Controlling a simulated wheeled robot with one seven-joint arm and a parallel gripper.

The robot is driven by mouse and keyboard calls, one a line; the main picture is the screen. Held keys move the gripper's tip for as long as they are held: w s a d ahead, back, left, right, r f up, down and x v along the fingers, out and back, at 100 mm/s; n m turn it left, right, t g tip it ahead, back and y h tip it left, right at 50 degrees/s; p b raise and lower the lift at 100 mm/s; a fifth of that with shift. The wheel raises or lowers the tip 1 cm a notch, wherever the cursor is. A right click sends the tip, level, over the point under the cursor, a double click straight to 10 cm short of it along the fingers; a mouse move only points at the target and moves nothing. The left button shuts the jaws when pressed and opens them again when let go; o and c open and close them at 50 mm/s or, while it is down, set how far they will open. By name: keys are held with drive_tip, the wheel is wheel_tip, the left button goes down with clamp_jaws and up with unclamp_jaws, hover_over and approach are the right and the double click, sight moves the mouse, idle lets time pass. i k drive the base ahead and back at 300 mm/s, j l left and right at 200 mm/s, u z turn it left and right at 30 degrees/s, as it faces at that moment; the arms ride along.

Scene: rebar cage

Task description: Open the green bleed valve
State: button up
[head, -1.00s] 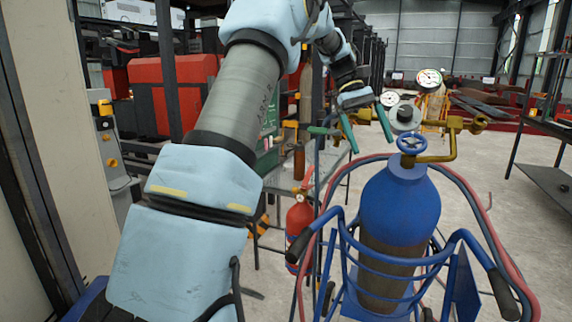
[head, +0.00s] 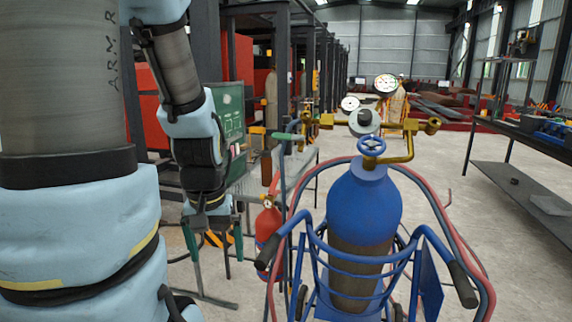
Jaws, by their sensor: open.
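A green lever-like handle (head: 284,136), which looks like the bleed valve, sits at the left end of the brass fittings (head: 322,121), left of the blue cylinder (head: 362,205). It is small in the head view, and its exact position is hard to read. My gripper (head: 213,243) hangs lower left of it, pointing down with its two green fingers spread apart. The gripper is clear of the handle and the cylinder.
A blue handwheel (head: 371,146), grey knob (head: 364,122) and two gauges (head: 386,84) top the cylinder. A blue cart frame (head: 345,254) and red hoses (head: 462,240) surround it. A red extinguisher (head: 268,228) stands close right of my gripper. Floor at right is open before a shelf (head: 515,180).

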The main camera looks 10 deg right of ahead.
sight(276, 136)
drive_tip(key=z, duration=0.95)
drive_tip(key=u, duration=0.3)
